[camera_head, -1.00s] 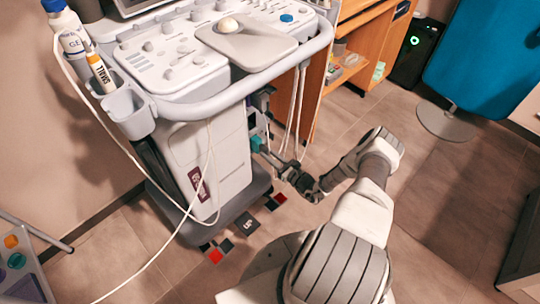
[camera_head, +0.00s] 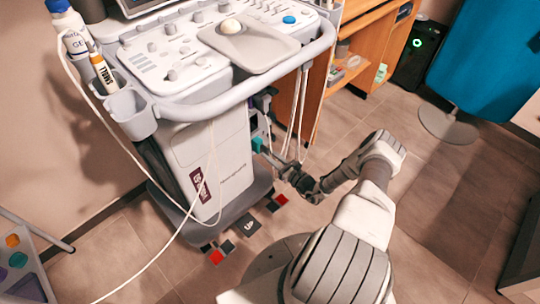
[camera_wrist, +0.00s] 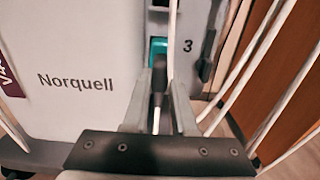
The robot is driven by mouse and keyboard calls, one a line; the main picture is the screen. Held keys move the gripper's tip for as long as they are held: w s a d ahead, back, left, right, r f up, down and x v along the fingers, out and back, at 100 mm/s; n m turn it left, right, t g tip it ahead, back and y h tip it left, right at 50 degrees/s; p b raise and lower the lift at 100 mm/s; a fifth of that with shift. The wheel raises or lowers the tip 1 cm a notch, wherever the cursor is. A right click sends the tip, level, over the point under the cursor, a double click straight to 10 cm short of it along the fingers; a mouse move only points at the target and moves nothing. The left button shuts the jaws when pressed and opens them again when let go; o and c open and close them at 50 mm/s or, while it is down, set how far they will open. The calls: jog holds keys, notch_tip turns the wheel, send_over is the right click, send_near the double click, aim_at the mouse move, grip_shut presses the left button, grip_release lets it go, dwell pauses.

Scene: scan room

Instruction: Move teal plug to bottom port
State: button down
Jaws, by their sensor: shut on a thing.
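The teal plug (camera_head: 258,144) is at the side panel of the white ultrasound cart (camera_head: 222,170), low under the console. It also shows in the wrist view (camera_wrist: 157,45), just beyond my fingertips, below a dark slot and left of the printed "3". My gripper (camera_head: 269,154) is shut on the plug, with its fingers (camera_wrist: 160,72) close together around a dark part of it. A white cable runs across the plug and between the fingers. I cannot tell whether the plug is seated in a port. The bottom port is not clearly visible; my gripper covers the area below.
White cables (camera_wrist: 262,62) hang just right of my gripper. A dark connector (camera_wrist: 207,65) sits right of the "3". A wooden desk (camera_head: 365,45) stands behind.

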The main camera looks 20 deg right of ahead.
jog(key=shift+x, duration=1.25)
dwell(1.8)
jog(key=shift+f, duration=0.15)
dwell(0.3)
jog(key=c, duration=0.6)
grip_release()
jog(key=shift+c, duration=0.2)
jog(key=shift+o, duration=0.4)
jog(key=shift+p+v, duration=0.35)
jog(key=shift+v, duration=1.25)
dwell(0.5)
